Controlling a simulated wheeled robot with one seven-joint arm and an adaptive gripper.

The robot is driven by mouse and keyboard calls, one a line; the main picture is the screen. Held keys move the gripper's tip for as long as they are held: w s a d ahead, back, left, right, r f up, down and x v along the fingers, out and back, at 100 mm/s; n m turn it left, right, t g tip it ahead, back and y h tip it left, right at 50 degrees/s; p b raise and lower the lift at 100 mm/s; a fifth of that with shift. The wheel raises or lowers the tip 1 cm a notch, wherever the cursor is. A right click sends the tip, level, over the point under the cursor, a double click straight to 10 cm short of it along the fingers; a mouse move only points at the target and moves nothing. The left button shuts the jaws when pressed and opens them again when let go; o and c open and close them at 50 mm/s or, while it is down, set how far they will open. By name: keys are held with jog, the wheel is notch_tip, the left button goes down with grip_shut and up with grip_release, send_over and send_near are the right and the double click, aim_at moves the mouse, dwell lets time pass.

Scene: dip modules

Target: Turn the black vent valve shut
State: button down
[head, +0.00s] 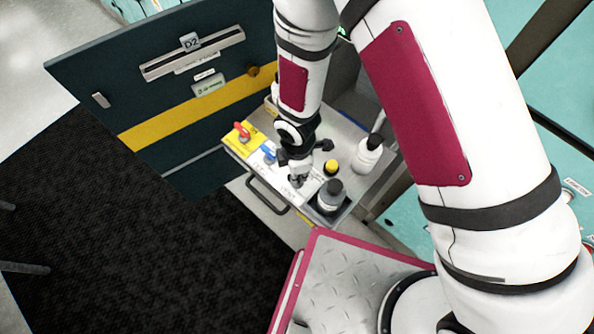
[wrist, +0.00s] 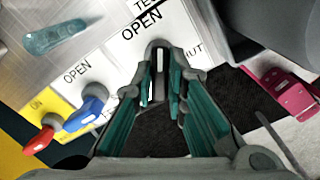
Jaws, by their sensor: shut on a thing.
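My gripper (head: 297,180) reaches down to the white labelled panel (head: 284,186) on the pulled-out drawer. In the wrist view my gripper (wrist: 160,85) has its two fingers close around the black vent valve (wrist: 158,48), beside the OPEN and SHUT lettering. The fingers hide most of the valve, so I cannot tell its exact angle. The blue valve (head: 269,155) and the red valve (head: 243,131) stand to the left along the panel. The wrist view also shows the blue valve (wrist: 88,106) and the red valve (wrist: 40,140).
A dark-capped bottle (head: 330,194) stands close right of my gripper. A yellow-capped item (head: 331,167) and a white bottle (head: 369,154) are behind it. The drawer handle (head: 266,197) juts out in front. The dark door (head: 160,95) stands open at the left. A teal object (wrist: 55,37) lies on the drawer.

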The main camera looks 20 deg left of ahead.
jog(key=m+p, duration=0.1)
jog(key=m, duration=0.4)
jog(key=shift+m, duration=0.3)
jog(key=m+p, duration=0.1)
jog(key=m, duration=0.4)
jog(key=shift+m+p, duration=0.3)
jog(key=shift+m, duration=0.3)
jog(key=c, duration=1.6)
grip_release()
notch_tip(320, 180, up, 12)
